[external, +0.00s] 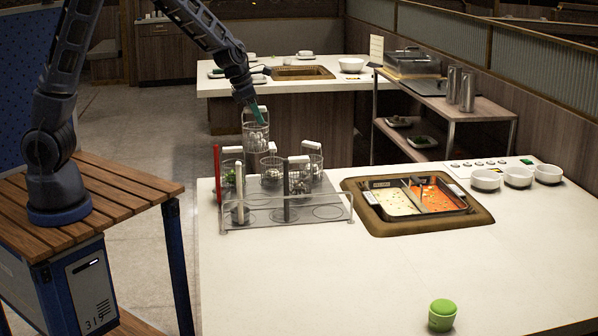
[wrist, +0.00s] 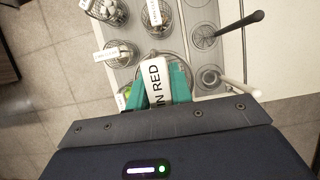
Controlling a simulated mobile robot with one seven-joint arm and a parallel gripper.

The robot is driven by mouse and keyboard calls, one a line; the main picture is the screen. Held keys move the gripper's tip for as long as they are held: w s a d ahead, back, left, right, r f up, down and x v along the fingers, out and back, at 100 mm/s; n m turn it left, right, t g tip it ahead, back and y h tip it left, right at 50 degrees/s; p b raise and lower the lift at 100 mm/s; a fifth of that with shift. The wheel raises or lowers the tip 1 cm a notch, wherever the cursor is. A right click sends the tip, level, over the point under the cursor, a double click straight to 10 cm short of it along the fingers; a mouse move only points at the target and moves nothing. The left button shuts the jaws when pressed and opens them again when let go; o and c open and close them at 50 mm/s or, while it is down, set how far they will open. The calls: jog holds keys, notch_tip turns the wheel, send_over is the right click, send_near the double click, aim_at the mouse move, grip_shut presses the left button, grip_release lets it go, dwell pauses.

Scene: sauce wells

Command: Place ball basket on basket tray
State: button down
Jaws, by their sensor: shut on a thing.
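My gripper (external: 258,117) has teal fingers and is shut on the white handle of the ball basket (external: 255,137), a wire basket with pale balls inside. The basket hangs upright above the back of the basket tray (external: 240,222), a grey rack with round places. In the wrist view the fingers (wrist: 163,92) grip the handle tag (wrist: 157,80), which reads "IN RED". Most of the held basket is hidden there under the handle and gripper. The tray (wrist: 200,14) also shows in the wrist view.
A two-part soup pot (external: 376,184) sits right of the tray. The front of the counter (external: 330,285) is mostly clear.

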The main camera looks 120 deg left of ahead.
aim_at(244, 150)
notch_tip(244, 150, down, 17)
dwell(1.0)
jog(key=shift+f, duration=0.1)
jog(key=c, duration=1.3)
grip_release()
jog(key=shift+o, duration=0.2)
jog(key=shift+v, duration=6.1)
